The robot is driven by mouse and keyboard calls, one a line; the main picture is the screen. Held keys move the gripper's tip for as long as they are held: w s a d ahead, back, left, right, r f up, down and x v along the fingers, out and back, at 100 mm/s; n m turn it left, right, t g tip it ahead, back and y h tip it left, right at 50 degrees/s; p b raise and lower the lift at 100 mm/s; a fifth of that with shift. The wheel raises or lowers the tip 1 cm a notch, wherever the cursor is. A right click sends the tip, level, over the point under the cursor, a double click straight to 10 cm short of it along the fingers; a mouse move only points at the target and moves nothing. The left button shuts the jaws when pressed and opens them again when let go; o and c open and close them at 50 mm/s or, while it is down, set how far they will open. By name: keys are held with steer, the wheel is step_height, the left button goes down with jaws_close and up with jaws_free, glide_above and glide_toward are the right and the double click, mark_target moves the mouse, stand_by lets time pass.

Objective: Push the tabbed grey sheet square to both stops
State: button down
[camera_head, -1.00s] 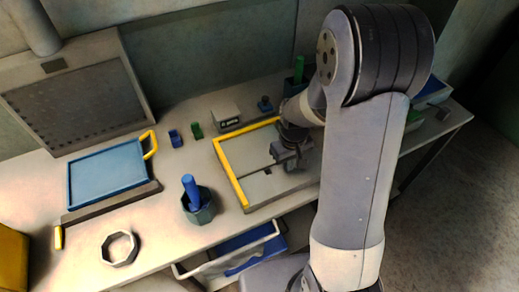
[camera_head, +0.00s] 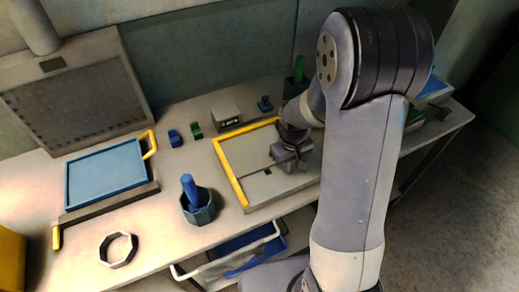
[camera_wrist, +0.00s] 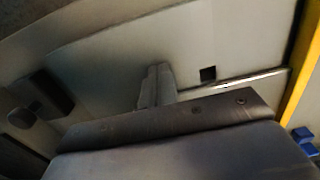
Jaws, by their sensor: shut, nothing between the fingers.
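The grey sheet (camera_head: 245,152) lies flat on the pale board inside the L of yellow stops (camera_head: 230,174), which run along its left and far sides. A thin bright edge (camera_wrist: 245,80) and a small dark square (camera_wrist: 208,74) show beside my gripper in the wrist view; I cannot tell which of these is the tab. My gripper (camera_wrist: 156,86) is shut and empty, low over the board, right of the dark square in the head view (camera_head: 267,170). Whether it touches the sheet is unclear. One yellow stop (camera_wrist: 302,65) shows at the right of the wrist view. My arm hides the board's right part.
A dark cup with a blue handle (camera_head: 189,187) stands left of the board. A blue tray (camera_head: 105,172), a pale ring (camera_head: 118,249) and small blue and green blocks (camera_head: 196,130) lie farther left and behind. A small boxed device (camera_head: 226,117) stands behind the far stop.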

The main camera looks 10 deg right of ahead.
steer(key=shift+w+a, duration=0.25)
steer(key=shift+w, duration=0.45)
steer(key=shift+w+a, duration=0.2)
steer(key=shift+w, duration=0.45)
steer(key=shift+s+d, duration=0.2)
steer(key=shift+s, duration=0.4)
step_height(320, 180, up, 8)
steer(key=p, duration=0.5)
steer(key=shift+p, duration=0.3)
steer(key=shift+f, duration=0.15)
